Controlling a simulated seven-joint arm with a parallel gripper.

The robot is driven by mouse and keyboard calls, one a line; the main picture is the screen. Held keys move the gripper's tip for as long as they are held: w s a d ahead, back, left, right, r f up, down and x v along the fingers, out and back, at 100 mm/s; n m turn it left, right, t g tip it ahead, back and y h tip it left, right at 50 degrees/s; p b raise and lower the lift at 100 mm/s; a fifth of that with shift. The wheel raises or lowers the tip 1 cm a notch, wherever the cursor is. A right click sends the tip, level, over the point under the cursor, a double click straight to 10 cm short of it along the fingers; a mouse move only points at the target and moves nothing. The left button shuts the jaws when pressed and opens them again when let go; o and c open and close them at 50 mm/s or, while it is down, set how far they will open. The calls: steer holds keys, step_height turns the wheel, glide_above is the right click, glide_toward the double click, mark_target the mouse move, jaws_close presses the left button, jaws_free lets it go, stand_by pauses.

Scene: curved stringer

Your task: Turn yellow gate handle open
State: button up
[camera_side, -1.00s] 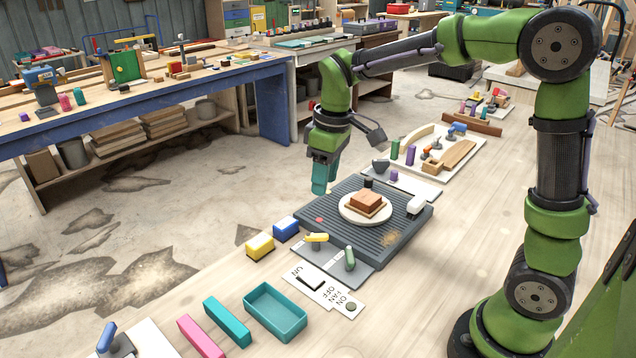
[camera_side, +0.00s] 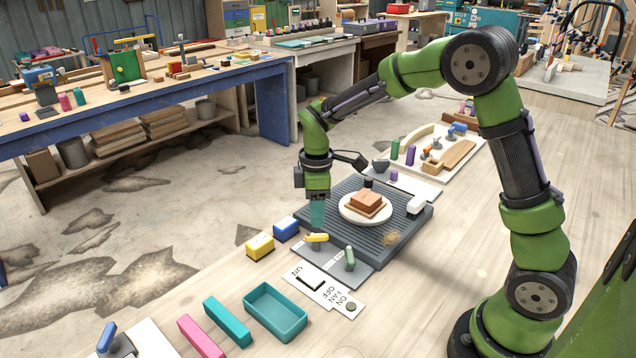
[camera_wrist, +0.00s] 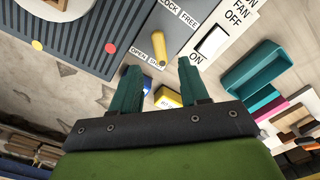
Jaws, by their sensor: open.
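The yellow gate handle (camera_side: 316,238) sits on a grey panel (camera_side: 330,257) at the front edge of the ribbed dark grey base. In the wrist view the yellow handle (camera_wrist: 158,50) is a short bar on the panel, with OPEN and another partly hidden word printed just below it. My gripper (camera_side: 318,224) points down just above the handle in the side view. In the wrist view its teal fingers (camera_wrist: 159,64) are apart and empty, with the handle's lower end near the gap between their tips. I cannot tell whether they touch it.
A green handle (camera_side: 350,258) stands right of the yellow one. A plate (camera_side: 347,212) holding brown blocks rests on the ribbed base (camera_side: 392,250). Yellow (camera_side: 260,246) and blue (camera_side: 286,228) blocks lie to the left. A switch (camera_side: 310,281) and teal tray (camera_side: 275,312) are in front.

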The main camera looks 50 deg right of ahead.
mark_target(317, 234)
step_height(317, 234, down, 6)
steer(key=shift+f, duration=0.15)
steer(key=shift+c, duration=0.2)
jaws_close()
